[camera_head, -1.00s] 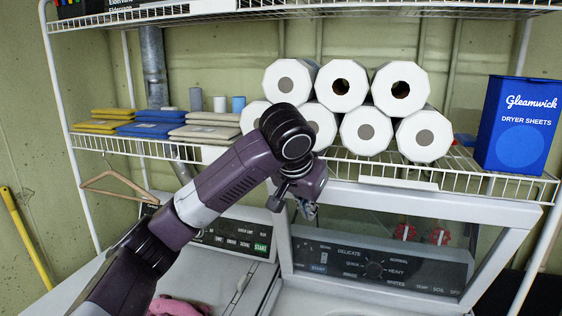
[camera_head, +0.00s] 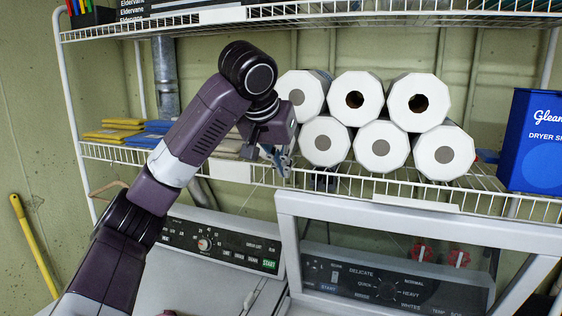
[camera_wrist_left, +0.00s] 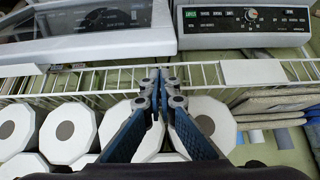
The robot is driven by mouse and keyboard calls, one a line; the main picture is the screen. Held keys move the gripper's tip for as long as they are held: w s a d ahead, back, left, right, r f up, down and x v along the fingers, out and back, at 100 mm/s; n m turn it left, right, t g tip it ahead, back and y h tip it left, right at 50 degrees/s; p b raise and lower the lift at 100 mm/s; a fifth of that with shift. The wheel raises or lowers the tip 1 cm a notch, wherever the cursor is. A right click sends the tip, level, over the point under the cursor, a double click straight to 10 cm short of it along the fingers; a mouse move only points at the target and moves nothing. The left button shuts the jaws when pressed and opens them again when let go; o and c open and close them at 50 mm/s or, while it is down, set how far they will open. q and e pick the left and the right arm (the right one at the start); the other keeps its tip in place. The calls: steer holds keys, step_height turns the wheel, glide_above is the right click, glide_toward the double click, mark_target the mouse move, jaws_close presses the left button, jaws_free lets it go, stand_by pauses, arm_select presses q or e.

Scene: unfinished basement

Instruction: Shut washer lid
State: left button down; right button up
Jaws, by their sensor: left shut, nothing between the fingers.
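The washer lid (camera_head: 410,222) is a white frame around a clear window. It stands raised at the lower right of the head view, and the washer's control panel (camera_head: 385,287) shows through its window. It also shows at the upper left of the left wrist view (camera_wrist_left: 95,52). My left gripper (camera_head: 284,168) is shut and empty. In the head view it appears above the lid's top left corner, in front of the lower wire shelf. In the left wrist view its fingertips (camera_wrist_left: 160,76) meet over the shelf wires, apart from the lid. My right gripper is out of view.
The wire shelf (camera_head: 440,196) holds stacked paper rolls (camera_head: 382,146), folded cloths (camera_head: 118,130) and a blue dryer sheets box (camera_head: 535,150). A second machine with a control panel (camera_head: 222,246) stands left of the washer. A yellow pole (camera_head: 35,245) leans at the far left.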

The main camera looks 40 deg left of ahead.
mark_target(288, 191)
arm_select(q)
steer(key=p+x, duration=0.1)
steer(key=x, duration=0.3)
steer(key=shift+w+a+f+p, duration=0.15)
steer(key=shift+w+a+p, duration=0.1)
steer(key=shift+w+p, duration=0.1)
steer(key=shift+w+a+f, duration=0.1)
steer(key=shift+w+f, duration=0.15)
steer(key=shift+f, duration=0.35)
steer(key=shift+w, duration=0.1)
steer(key=shift+f, duration=0.15)
